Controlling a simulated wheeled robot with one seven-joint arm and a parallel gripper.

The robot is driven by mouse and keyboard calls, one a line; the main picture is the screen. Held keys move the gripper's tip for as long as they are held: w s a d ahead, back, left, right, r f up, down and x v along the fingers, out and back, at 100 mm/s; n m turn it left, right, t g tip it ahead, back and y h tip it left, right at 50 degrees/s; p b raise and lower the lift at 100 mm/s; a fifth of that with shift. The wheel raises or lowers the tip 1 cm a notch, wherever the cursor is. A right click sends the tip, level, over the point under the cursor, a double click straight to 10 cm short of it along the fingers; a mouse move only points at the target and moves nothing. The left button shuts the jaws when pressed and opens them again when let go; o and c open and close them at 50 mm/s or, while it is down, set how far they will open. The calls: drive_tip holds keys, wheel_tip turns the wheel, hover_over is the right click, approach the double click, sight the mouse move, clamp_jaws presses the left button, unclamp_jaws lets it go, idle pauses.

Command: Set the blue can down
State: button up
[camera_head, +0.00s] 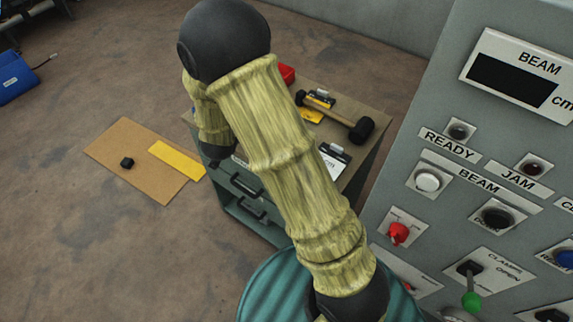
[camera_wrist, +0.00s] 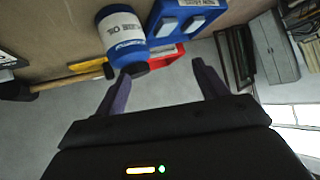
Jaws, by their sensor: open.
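The blue can (camera_wrist: 122,38) has a white label and a dark cap, and it shows at the upper left of the wrist view. It appears to stand on the beige top (camera_wrist: 60,30) of a bench. My gripper (camera_wrist: 161,80) is open, with its two dark fingers well apart and nothing between them. The left finger shows close to the can's cap end; I cannot tell whether they touch. In the head view my arm hides the can and most of the gripper.
A blue box (camera_wrist: 185,18) and a red item (camera_wrist: 165,55) lie close to the can. A mallet (camera_head: 340,115) lies on the drawer cabinet's top (camera_head: 372,165). A grey control panel (camera_head: 440,120) stands at the right. A brown board (camera_head: 120,150) lies on the floor.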

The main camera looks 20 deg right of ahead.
drive_tip(key=s+d+r+n+g+y, duration=0.1)
drive_tip(key=s+d+r+n+g, duration=0.1)
drive_tip(key=s, duration=0.5)
drive_tip(key=s+d+r+n+g+y, duration=0.1)
drive_tip(key=s+d+r+n+g, duration=0.1)
drive_tip(key=s, duration=0.6)
drive_tip(key=s+d+r+n+g+y, duration=0.1)
drive_tip(key=s+d+r+g, duration=0.1)
drive_tip(key=s, duration=0.6)
drive_tip(key=shift+d+n+g, duration=0.4)
drive_tip(key=shift+d+g, duration=0.5)
drive_tip(key=shift+d, duration=0.1)
